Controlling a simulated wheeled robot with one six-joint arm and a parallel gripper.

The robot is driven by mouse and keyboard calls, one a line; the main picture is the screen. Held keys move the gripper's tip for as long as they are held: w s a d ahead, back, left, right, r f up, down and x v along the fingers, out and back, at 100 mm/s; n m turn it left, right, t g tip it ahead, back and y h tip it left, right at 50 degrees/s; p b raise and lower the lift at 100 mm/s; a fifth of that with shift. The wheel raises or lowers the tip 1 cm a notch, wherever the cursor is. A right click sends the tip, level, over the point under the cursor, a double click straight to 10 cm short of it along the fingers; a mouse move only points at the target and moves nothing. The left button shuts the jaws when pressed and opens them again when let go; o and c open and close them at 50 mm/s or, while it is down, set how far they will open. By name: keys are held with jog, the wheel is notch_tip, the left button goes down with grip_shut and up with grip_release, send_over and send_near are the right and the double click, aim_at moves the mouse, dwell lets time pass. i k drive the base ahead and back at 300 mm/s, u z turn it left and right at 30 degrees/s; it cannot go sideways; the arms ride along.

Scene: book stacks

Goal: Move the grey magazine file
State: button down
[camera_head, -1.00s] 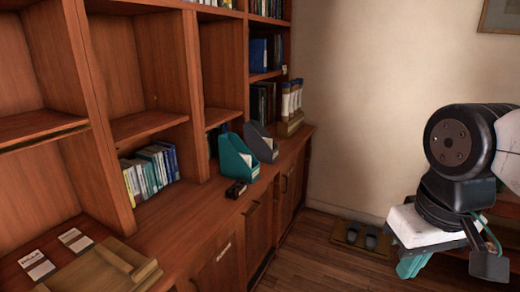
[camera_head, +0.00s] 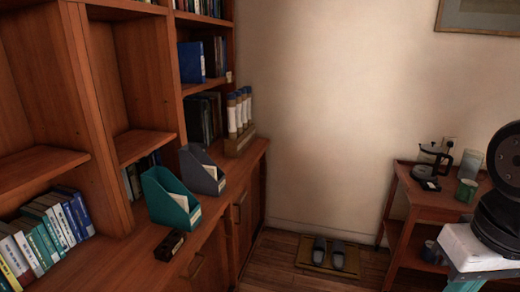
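The grey magazine file (camera_head: 204,172) stands upright on the wooden counter of the bookcase, left of the picture's middle. It holds some papers or a label at its front. A teal magazine file (camera_head: 170,203) stands just in front and to the left of it, close beside it. My arm shows at the right edge, far to the right of the files, with its end cut off by the frame. My gripper's fingertips are out of view.
A small dark block (camera_head: 169,246) lies on the counter before the teal file. White-and-blue rolls or bottles (camera_head: 239,112) stand behind the grey file. Slippers on a mat (camera_head: 328,254) lie on the floor. A side table (camera_head: 420,200) holds a coffee pot and mug at right.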

aim_at(200, 174)
jog(key=z, duration=0.35)
jog(key=i, duration=1.35)
jog(key=u, duration=0.35)
jog(key=i, duration=1)
jog(key=u, duration=1.15)
jog(key=i, duration=0.4)
jog(key=u, duration=0.2)
